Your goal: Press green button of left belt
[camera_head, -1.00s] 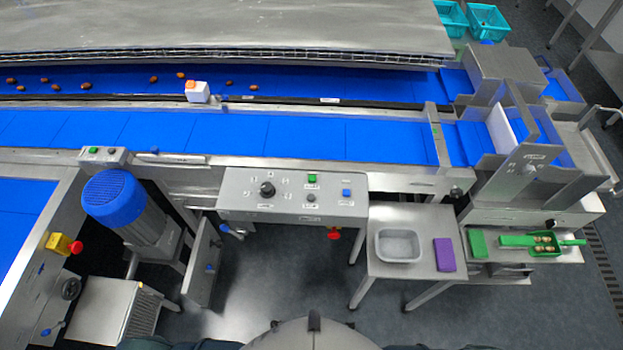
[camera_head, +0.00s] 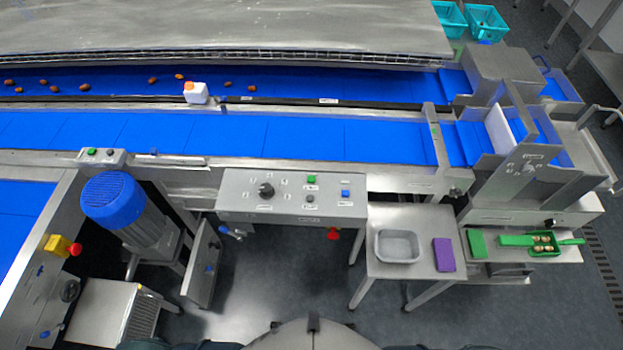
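A small grey control box (camera_head: 102,157) sits on the frame edge at the left, above the blue motor. It carries a green button (camera_head: 91,152) and a dark button (camera_head: 110,152). A blue belt (camera_head: 22,222) runs at the far left, below this box. The larger grey control panel (camera_head: 236,190) in the middle has another green button (camera_head: 311,180), a blue button (camera_head: 346,193) and a black knob (camera_head: 266,190). I cannot read the labels, so I cannot tell which belt each green button serves. Neither of my grippers shows.
A blue-capped motor (camera_head: 112,197) stands below the small box. A red button on a yellow housing (camera_head: 64,246) is on the left frame. Dates lie on the far belt (camera_head: 120,76). A side table (camera_head: 415,255) with a grey tub (camera_head: 397,246) stands right. Floor at centre is clear.

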